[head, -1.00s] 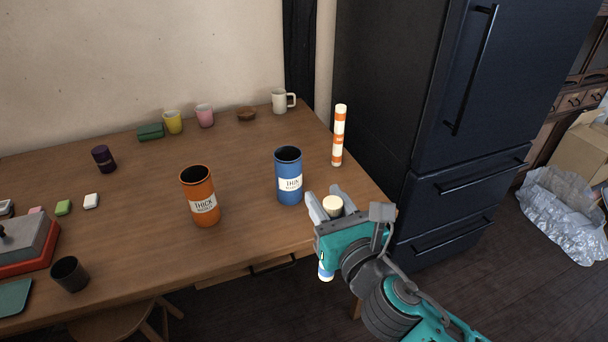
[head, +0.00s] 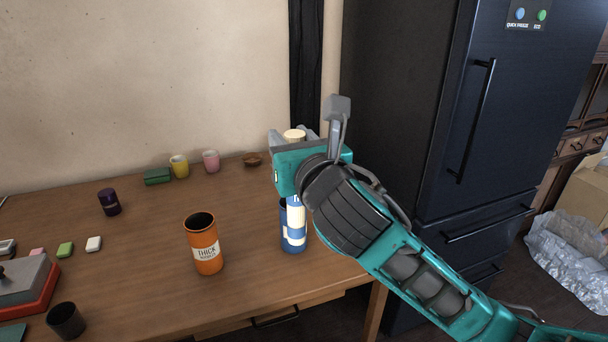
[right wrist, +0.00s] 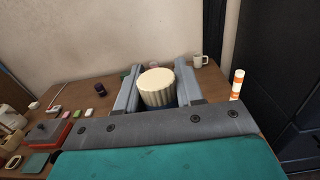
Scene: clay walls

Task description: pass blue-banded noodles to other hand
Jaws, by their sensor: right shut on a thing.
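My right gripper (head: 294,144) is shut on the blue-banded noodles (head: 295,208), an upright bundle with a pale top and blue and white bands. In the right wrist view the bundle's cream end (right wrist: 156,84) shows between the two fingers. In the head view the bundle's lower part is in front of the blue container (head: 293,244), which stands on the table; I cannot tell whether it is above it or nearer to me. An orange container (head: 205,246) labelled "THICK" stands to the left. My left gripper is not in view.
The orange-banded noodles (right wrist: 237,84) stand on the right in the right wrist view. Yellow (head: 179,166) and pink (head: 211,161) cups, a green block (head: 157,176) and a purple cup (head: 109,202) stand farther back. A dark fridge (head: 400,120) stands right of the table (head: 150,290).

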